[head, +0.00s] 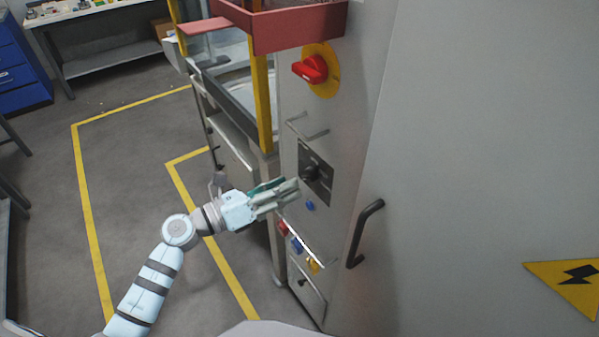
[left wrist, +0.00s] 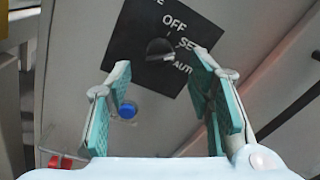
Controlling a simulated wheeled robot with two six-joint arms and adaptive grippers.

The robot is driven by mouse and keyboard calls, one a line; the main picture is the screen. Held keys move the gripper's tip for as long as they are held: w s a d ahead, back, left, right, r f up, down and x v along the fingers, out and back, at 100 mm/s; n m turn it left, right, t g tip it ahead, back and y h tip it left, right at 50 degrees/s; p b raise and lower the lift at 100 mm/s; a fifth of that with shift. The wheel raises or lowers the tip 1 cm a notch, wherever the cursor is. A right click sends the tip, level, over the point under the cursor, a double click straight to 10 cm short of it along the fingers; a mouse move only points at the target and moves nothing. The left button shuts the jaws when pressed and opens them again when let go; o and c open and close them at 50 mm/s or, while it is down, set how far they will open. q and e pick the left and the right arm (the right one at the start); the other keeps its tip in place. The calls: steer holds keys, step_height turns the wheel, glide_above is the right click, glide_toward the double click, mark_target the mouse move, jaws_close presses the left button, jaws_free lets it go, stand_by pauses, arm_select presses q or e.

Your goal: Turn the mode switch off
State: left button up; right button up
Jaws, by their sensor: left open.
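The mode switch is a dark knob (head: 311,172) on a black square plate (head: 322,186) on the grey cabinet side. In the left wrist view the knob (left wrist: 158,48) shows with the white labels OFF, SE and AUT around it, partly cut or covered. Which label the knob points to is hard to tell. My left gripper (head: 293,191) is open and empty, just in front of and slightly below the knob. In the left wrist view its two fingers stand apart below the plate, the right one overlapping the plate's edge. My right gripper is not in view.
A red rotary switch (head: 312,69) on a yellow disc sits above. A blue button (head: 310,205) is just below the plate, with red (head: 283,228), blue (head: 296,244) and yellow (head: 314,267) ones lower. A dark door handle (head: 365,235) sticks out at right.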

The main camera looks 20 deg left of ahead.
mark_target(303, 179)
arm_select(q)
steer(key=x, duration=0.5)
steer(key=shift+d, duration=0.15)
steer(key=shift+f, duration=0.1)
steer(key=shift+c, duration=0.3)
steer(key=c, duration=1)
steer(key=shift+c, duration=0.2)
